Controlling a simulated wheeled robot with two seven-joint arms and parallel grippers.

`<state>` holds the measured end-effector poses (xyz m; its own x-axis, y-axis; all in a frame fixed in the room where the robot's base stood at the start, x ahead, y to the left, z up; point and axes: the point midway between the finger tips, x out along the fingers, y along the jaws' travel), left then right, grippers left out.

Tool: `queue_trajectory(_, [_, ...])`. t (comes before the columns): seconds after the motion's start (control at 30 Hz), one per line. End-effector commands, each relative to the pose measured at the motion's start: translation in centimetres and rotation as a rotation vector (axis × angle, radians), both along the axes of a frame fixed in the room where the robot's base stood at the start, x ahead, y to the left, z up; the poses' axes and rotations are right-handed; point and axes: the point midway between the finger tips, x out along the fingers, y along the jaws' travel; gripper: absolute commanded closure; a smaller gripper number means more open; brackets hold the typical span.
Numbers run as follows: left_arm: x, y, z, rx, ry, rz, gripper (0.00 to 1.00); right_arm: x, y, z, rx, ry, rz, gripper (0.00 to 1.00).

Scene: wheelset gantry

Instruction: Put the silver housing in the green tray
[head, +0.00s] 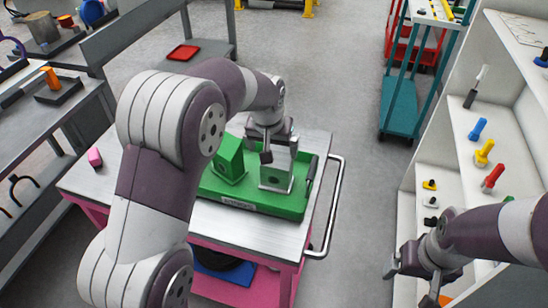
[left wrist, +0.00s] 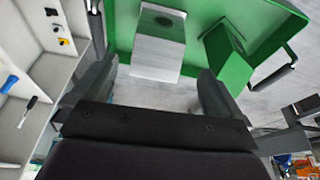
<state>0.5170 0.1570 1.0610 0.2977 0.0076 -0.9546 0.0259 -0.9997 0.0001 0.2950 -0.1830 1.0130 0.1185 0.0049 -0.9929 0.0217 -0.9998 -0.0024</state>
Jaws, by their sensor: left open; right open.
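The silver housing (head: 277,174) stands upright inside the green tray (head: 262,206), in its right part. In the left wrist view the silver housing (left wrist: 158,48) and the green tray (left wrist: 123,22) show ahead of the fingers. My left gripper (head: 266,150) is at the top of the silver housing in the head view; its fingers (left wrist: 157,88) are open with nothing between them, and the housing lies beyond them. My arm hides part of the tray's left side. My right gripper (head: 413,275) is open and empty beside the white shelf, far from the tray.
A green housing (head: 230,158) stands in the tray left of the silver one; it also shows in the left wrist view (left wrist: 226,55). The tray rests on a cart (head: 316,142) with a metal handle (head: 334,205). The white shelf (head: 408,185) holds tools.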

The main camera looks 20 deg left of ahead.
Motion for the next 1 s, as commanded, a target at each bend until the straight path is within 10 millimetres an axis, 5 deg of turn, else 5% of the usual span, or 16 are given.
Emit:
queue_trajectory(0.13, [-2.9, 0.4, 0.0, 0.000, 0.029, -0.006, 0.00, 0.0, 0.0, -0.1, 0.000, 0.000, 0.000, 0.10])
queue_trajectory(0.4, [-18.5, 2.3, -3.8, -0.002, 0.152, -0.041, 0.00, 0.0, 0.0, 0.0, 0.000, 0.000, 0.000, 0.10])
queue_trajectory(0.5, [-21.5, 2.5, -4.6, -0.003, 0.174, -0.047, 0.00, 0.0, 0.0, 0.0, 0.000, 0.000, 0.000, 0.10])
queue_trajectory(1.0, [-22.3, 2.5, -4.9, -0.002, 0.183, -0.048, 0.00, 0.0, 0.0, 0.0, 0.000, 0.000, 0.000, 0.10])
